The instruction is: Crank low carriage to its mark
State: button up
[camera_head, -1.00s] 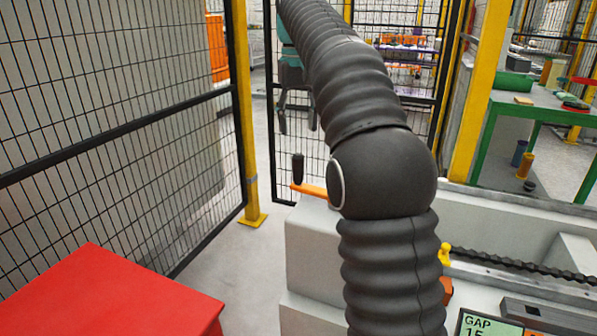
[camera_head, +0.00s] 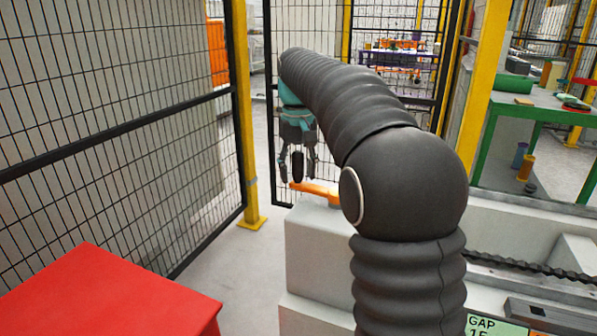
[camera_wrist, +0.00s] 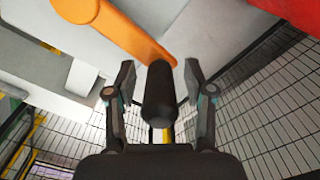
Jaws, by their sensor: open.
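The crank has an orange arm (camera_head: 318,189) and an upright black handle (camera_head: 298,168), on the left end of the pale grey machine bed (camera_head: 312,235). In the wrist view the orange arm (camera_wrist: 118,30) runs from the upper left to the black handle (camera_wrist: 159,98). My gripper (camera_head: 297,172) is at the handle. Its fingers (camera_wrist: 160,80) are apart, one on each side of the handle, with visible gaps, so they do not clasp it. The low carriage and its mark cannot be made out; my arm covers part of the bed.
A dark threaded screw (camera_head: 535,268) runs along the bed. A green sign reading GAP (camera_head: 485,323) is at the lower right. A red surface (camera_head: 105,295) is at the lower left. Black mesh fencing (camera_head: 120,130) with a yellow post (camera_head: 243,120) stands beside the bed.

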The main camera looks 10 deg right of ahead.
grip_shut()
jog(key=shift+a, duration=0.1)
dwell(0.3)
